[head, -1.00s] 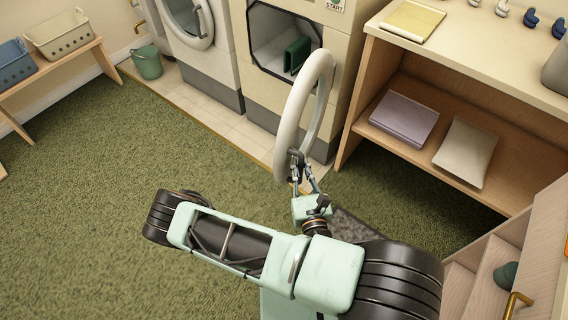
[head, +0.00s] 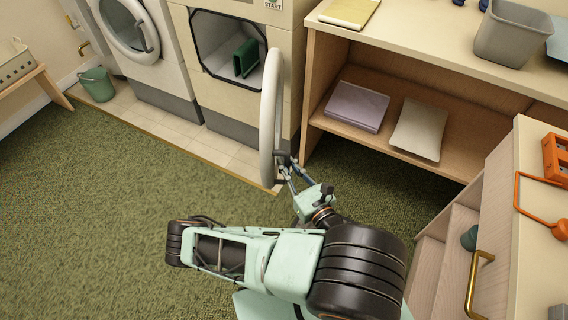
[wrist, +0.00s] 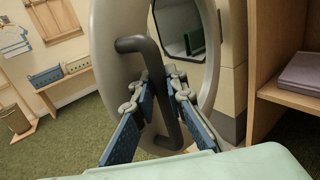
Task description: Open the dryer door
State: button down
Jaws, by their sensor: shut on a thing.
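The dryer door (head: 268,110) is a round pale ring that stands swung open, edge-on in the head view, out from the front of the dryer (head: 247,110). The dryer's dark-framed opening is uncovered, and a green folded thing (head: 245,59) lies inside. My gripper (head: 282,172) is at the door's outer edge. In the wrist view its blue-padded fingers (wrist: 162,100) are on both sides of the dark handle (wrist: 172,105), shut on it. The door ring (wrist: 212,80) shows behind the handle there.
A wooden shelf unit (head: 318,75) stands right of the dryer, close to the open door. A second machine (head: 150,60) and a green bucket (head: 97,84) are to the left. Drawers with a brass handle (head: 474,285) are at the right. Green carpet at left is clear.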

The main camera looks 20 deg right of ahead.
jog(key=c, duration=1.9)
grip_release()
jog(key=shift+c, duration=0.2)
